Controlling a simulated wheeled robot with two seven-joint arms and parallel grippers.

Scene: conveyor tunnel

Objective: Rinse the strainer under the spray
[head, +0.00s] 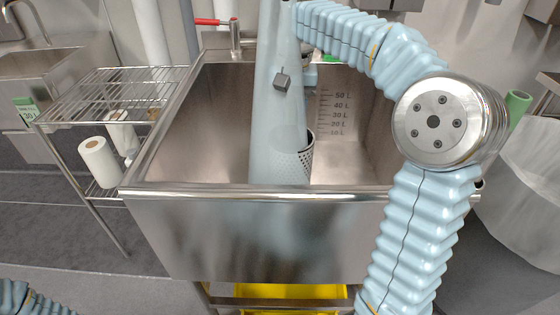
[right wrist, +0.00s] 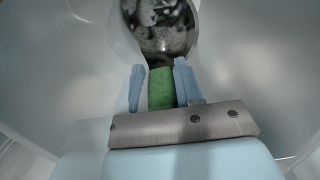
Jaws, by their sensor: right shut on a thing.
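The strainer shows in the right wrist view as a round, dark metal bowl (right wrist: 165,28) with pale blotches, beyond a green handle (right wrist: 161,88). My right gripper (right wrist: 160,80) is shut on that green handle. In the head view my right arm reaches over the steel sink (head: 190,125), and its gripper is mostly hidden behind the pale, translucent spray (head: 275,125). A perforated cylinder (head: 308,155) stands low in the sink, partly veiled by the spray. I cannot tell whether it is part of the strainer. My left gripper is out of view.
A wire shelf (head: 130,85) with white rolls (head: 98,160) stands left of the sink. A red-handled tap (head: 234,38) is at the sink's back left. A small grey cube (head: 282,83) shows in front of the spray. A yellow bin (head: 290,292) sits below, and a whitish bin (head: 525,150) stands right.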

